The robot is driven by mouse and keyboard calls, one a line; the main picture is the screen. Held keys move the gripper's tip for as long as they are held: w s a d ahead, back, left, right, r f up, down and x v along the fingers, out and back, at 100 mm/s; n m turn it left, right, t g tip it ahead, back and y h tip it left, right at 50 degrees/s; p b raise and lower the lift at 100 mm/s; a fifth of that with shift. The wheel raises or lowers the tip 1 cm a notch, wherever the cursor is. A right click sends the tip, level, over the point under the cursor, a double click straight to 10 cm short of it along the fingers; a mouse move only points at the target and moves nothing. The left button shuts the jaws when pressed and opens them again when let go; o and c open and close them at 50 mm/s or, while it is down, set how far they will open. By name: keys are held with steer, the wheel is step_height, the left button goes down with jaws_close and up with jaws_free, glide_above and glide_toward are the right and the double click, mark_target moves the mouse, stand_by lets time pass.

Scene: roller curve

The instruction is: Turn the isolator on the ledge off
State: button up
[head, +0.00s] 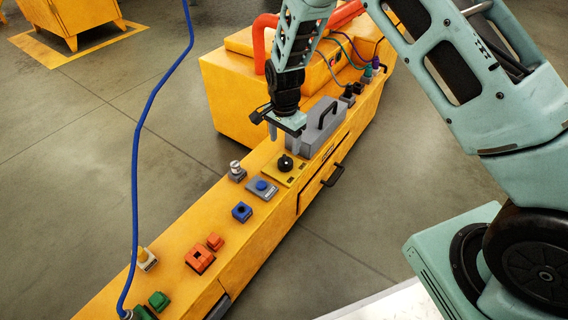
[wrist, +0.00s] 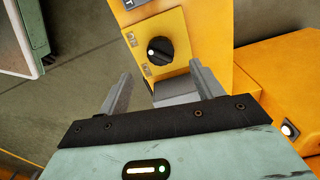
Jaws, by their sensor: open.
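The isolator is a round black knob (head: 286,163) on a yellow plate (head: 278,174) set on the yellow ledge. In the wrist view the knob (wrist: 160,50) has a white mark on its left side. Small labels (wrist: 131,39) stand beside it on the plate, too small to read surely. My gripper (head: 284,138) points down, just behind and above the knob in the head view. Its fingers are apart and empty. In the wrist view the gripper (wrist: 160,69) has the knob ahead of its fingertips, not between them, with no contact visible.
A grey box with a black handle (head: 316,132) stands close behind the knob. A blue button (head: 262,186), a grey-based knob (head: 237,171) and red blocks (head: 200,260) sit along the ledge (head: 185,238). A blue cable (head: 135,180) hangs at left.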

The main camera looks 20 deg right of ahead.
mark_target(284, 159)
step_height(284, 159, down, 8)
steer(key=b, duration=0.2)
steer(key=shift+b, duration=0.35)
steer(key=c, duration=1)
